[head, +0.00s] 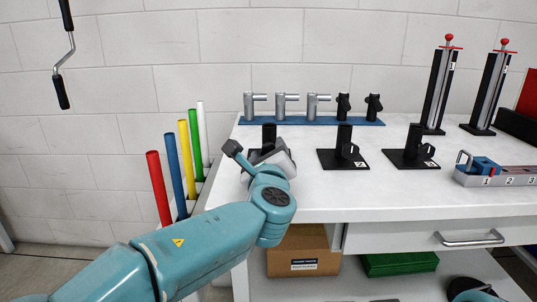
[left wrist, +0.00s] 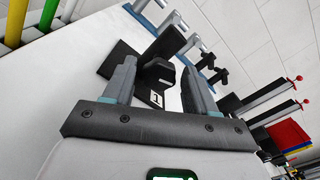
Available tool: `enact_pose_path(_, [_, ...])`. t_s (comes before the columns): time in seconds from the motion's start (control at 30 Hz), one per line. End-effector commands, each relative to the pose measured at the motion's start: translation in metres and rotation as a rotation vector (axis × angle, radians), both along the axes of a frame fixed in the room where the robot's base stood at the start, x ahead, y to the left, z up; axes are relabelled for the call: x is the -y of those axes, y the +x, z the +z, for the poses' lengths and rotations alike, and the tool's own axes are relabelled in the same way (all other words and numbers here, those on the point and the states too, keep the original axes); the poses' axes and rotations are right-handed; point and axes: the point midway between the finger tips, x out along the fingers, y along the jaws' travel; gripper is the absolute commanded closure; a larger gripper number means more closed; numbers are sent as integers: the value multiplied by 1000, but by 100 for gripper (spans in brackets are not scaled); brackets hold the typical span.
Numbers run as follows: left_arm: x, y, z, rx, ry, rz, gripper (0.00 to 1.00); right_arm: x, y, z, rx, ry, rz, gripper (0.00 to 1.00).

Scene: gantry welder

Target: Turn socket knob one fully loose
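Socket one, a black post on a black plate (left wrist: 120,65) marked 1, stands on the white bench. In the head view its post (head: 269,133) shows behind my left gripper (head: 248,156), which hides most of its plate. In the left wrist view my left gripper (left wrist: 159,72) is open, its two grey fingers apart. The black knob (left wrist: 157,72) of socket one appears between the fingers, with no clear contact visible. How loose the knob is cannot be told. My right gripper is not in view.
Socket two (head: 343,155) and another like socket (head: 411,155) stand to the right. Behind is a blue rack (head: 311,121) with grey and black torch parts. Coloured tubes (head: 185,155) stand left of the bench. A metal tray (head: 497,178) lies at right.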

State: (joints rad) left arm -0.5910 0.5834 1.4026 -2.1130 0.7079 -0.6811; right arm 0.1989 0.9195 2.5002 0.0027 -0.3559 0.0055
Motion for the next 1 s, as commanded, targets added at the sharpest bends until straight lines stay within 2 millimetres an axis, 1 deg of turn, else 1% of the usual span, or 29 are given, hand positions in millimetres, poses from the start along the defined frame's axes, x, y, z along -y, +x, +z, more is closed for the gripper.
enact_pose_path(0.3, [0, -1, 0, 0, 1, 0, 35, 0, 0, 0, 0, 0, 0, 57])
enact_pose_path(0.37, [0, -4, 0, 0, 1, -1, 35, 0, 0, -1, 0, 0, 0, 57])
enact_pose_path(0.43, [1, -12, 0, -1, 2, -3, 35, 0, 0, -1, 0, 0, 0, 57])
enact_pose_path(0.57, [1, -40, 1, 1, 2, -4, 35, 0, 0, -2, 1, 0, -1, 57])
enact_pose_path(0.8, [1, -105, 2, 1, 1, -4, 35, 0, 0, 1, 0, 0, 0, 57])
enact_pose_path(0.9, [1, -128, 2, 1, 1, -4, 35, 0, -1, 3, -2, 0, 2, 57])
enact_pose_path(1.0, [0, -145, 2, 1, 0, -3, 35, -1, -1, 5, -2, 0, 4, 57])
